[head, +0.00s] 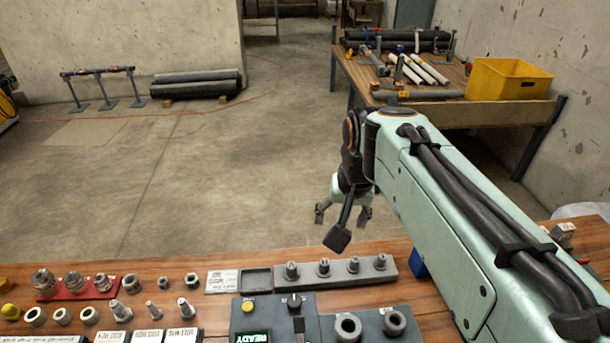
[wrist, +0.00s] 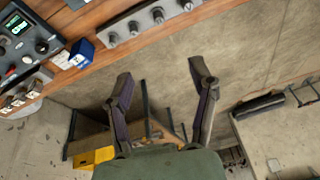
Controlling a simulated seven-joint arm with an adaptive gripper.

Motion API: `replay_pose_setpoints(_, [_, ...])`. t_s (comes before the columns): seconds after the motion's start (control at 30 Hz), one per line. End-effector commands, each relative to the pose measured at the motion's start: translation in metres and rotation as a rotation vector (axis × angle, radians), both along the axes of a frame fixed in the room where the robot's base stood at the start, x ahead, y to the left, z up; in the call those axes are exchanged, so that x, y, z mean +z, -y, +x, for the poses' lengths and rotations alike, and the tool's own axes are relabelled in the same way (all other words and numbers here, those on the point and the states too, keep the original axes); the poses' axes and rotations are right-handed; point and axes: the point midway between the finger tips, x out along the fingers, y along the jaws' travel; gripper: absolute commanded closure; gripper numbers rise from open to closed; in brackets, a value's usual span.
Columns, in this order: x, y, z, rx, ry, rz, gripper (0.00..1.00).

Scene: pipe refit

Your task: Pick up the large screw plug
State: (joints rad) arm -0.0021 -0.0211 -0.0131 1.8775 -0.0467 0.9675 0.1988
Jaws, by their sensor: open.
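My gripper (head: 343,215) hangs open and empty beyond the bench's far edge, above the floor, in the head view. Its two spread fingers also show in the wrist view (wrist: 161,72) with nothing between them. A grey block (head: 345,280) on the bench holds a row of several upright metal plugs (head: 291,270); the row also shows at the top of the wrist view (wrist: 134,27), beyond the fingertips. More metal fittings stand on a red mat (head: 63,294) at the far left. I cannot tell for sure which piece is the large screw plug.
Loose fittings (head: 121,309), a small dark tray (head: 257,280) and a control box (head: 248,325) crowd the bench front. A blue box (head: 418,263) stands beside my arm. A table with a yellow bin (head: 500,85) is at the back right. The floor between is open.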

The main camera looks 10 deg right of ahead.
Motion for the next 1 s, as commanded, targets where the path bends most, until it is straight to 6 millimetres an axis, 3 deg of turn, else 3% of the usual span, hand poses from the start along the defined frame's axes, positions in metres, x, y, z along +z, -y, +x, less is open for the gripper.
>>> replay_pose_setpoints(0.03, [-0.013,0.001,0.029,-0.015,-0.014,0.000,0.42])
replay_pose_setpoints(0.13, [-0.047,0.003,0.079,-0.045,-0.043,-0.001,0.42])
replay_pose_setpoints(0.2, [-0.079,0.004,0.105,-0.056,-0.080,-0.004,0.42])
replay_pose_setpoints(0.3, [-0.130,0.004,0.124,-0.060,-0.149,-0.009,0.42])
replay_pose_setpoints(0.4, [-0.174,0.004,0.125,-0.059,-0.226,-0.011,0.42])
replay_pose_setpoints(0.5, [-0.206,0.003,0.117,-0.057,-0.292,-0.014,0.42])
replay_pose_setpoints(1.0, [-0.279,0.003,0.112,-0.057,-0.320,-0.015,0.42])
